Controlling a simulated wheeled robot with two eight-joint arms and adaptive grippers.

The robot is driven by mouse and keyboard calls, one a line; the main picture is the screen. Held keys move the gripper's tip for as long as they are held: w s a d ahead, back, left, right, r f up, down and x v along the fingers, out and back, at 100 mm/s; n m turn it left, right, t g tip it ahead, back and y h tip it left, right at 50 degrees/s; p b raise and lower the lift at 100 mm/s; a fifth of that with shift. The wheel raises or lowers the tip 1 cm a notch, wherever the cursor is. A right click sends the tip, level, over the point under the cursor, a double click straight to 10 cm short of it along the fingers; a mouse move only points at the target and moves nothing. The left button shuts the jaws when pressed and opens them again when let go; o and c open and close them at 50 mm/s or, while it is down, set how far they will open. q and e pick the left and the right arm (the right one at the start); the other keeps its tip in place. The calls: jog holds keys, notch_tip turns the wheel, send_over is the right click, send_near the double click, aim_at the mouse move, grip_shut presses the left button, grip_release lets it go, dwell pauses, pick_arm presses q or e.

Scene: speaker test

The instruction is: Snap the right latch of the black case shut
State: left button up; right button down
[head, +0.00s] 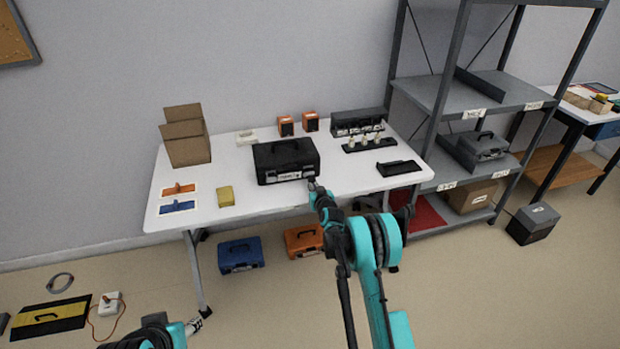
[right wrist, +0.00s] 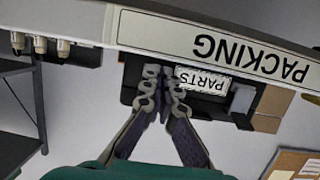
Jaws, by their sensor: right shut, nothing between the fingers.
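The black case (head: 285,163) stands on the white table (head: 237,205), its lid appearing down and a pale label on its front. My right gripper (head: 313,184) is shut and empty at the case's front right corner. In the right wrist view, which is upside down, the shut fingers (right wrist: 164,75) are in front of the case's dark front, beside its PARTS label (right wrist: 203,81). The right latch is not clearly seen behind the fingers; whether they touch it I cannot tell. My left gripper (head: 202,316) is low at the bottom left, too small to tell its state.
A yellow block (head: 226,196) and open cardboard box (head: 186,137) are left of the case. A black tray (head: 398,168) and a rack with pale pieces (head: 368,144) are to its right. Two orange speakers (head: 286,126) stand behind. A grey shelf (head: 505,93) stands right of the table.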

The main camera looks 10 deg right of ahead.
jog(key=f+v, duration=0.1)
jog(key=v, duration=0.5)
jog(key=shift+s+f, duration=0.25)
jog(key=shift+s, duration=0.35)
jog(key=shift+r, duration=0.1)
dwell(0.4)
